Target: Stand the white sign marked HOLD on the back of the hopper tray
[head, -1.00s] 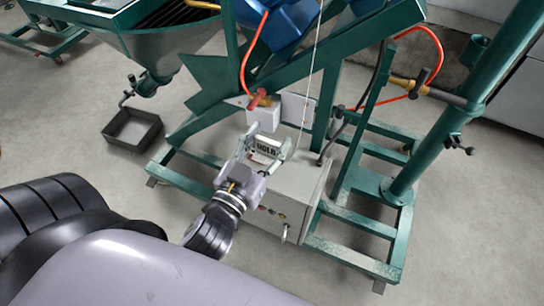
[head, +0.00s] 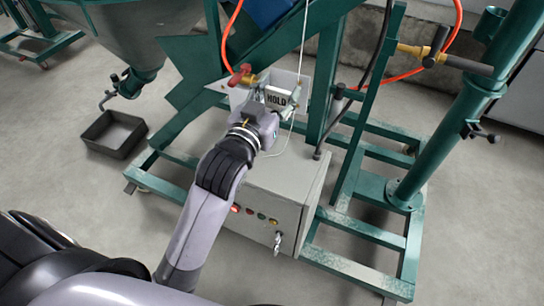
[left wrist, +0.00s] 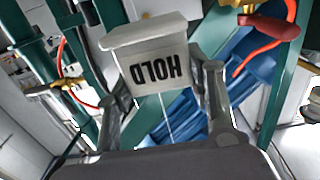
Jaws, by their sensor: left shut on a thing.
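My left gripper (head: 276,100) is shut on the white sign (head: 276,99), which bears the black word HOLD. In the left wrist view the sign (left wrist: 157,70) appears upside down between the two fingers (left wrist: 160,88), with a wider pale ledge at its upper end. In the head view the sign is in front of a pale tray-like part (head: 290,77) on the green frame, seemingly the hopper tray. The gripper and sign hide part of it, and I cannot tell whether sign and tray touch. My right gripper is not in view.
A red-handled valve (head: 241,75) is close left of the sign. A grey control box (head: 270,185) stands below, and a thin white cord hangs nearby. Green frame beams (head: 335,90) and an orange hose surround the spot. A dark pan (head: 114,133) lies on the floor at left.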

